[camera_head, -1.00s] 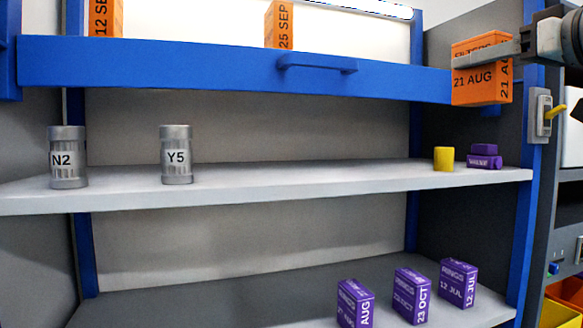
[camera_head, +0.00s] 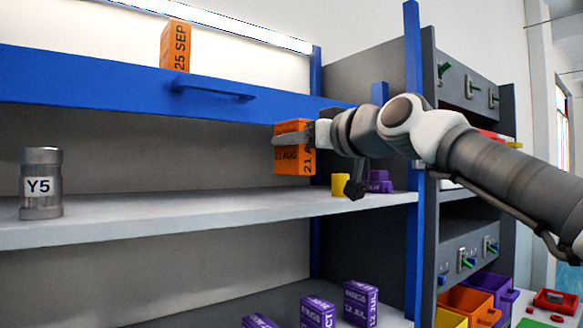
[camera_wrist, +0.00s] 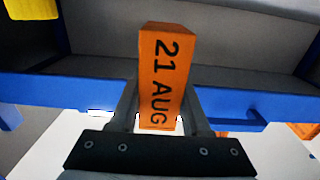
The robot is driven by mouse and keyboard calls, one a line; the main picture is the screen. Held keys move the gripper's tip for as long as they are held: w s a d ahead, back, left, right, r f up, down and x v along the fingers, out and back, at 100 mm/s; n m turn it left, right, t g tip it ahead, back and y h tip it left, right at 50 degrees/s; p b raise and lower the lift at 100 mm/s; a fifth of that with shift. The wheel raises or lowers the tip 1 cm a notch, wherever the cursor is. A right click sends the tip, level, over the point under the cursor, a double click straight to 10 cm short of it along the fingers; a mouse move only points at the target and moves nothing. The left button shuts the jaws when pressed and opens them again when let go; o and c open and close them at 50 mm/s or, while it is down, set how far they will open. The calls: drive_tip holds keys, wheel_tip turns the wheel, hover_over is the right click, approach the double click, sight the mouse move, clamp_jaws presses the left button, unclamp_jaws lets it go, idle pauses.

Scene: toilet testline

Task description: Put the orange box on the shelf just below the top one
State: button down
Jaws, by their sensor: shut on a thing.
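The orange box (camera_head: 291,160), marked 21 AUG, is held in my gripper (camera_head: 312,136). The wrist view shows the same box (camera_wrist: 165,75) between the two fingers of my gripper (camera_wrist: 160,115). In the head view the box appears just under the blue top-shelf front (camera_head: 100,88) and above the right part of the pale shelf (camera_head: 230,207) below it. The box looks clear of that shelf's surface. How far it is in depth from the shelf edge is hard to tell.
A silver Y5 can (camera_head: 41,185) stands at the left of the pale shelf. A yellow piece (camera_head: 339,186) and purple pieces (camera_head: 380,183) sit at its right end. Its middle is free. An orange 25 SEP box (camera_head: 175,45) stands on top. Purple boxes (camera_head: 360,303) stand lower.

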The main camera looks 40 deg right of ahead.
sight(294, 163)
drive_tip(key=shift+w+f, duration=0.1)
drive_tip(key=shift+f, duration=1.95)
drive_tip(key=shift+f+b, duration=0.3)
drive_tip(key=shift+b, duration=0.2)
drive_tip(key=shift+c, duration=1.8)
unclamp_jaws()
drive_tip(key=shift+r, duration=0.1)
drive_tip(key=shift+r+p, duration=0.25)
drive_tip(key=shift+p, duration=0.15)
drive_tip(key=s+b, duration=0.2)
drive_tip(key=s, duration=1)
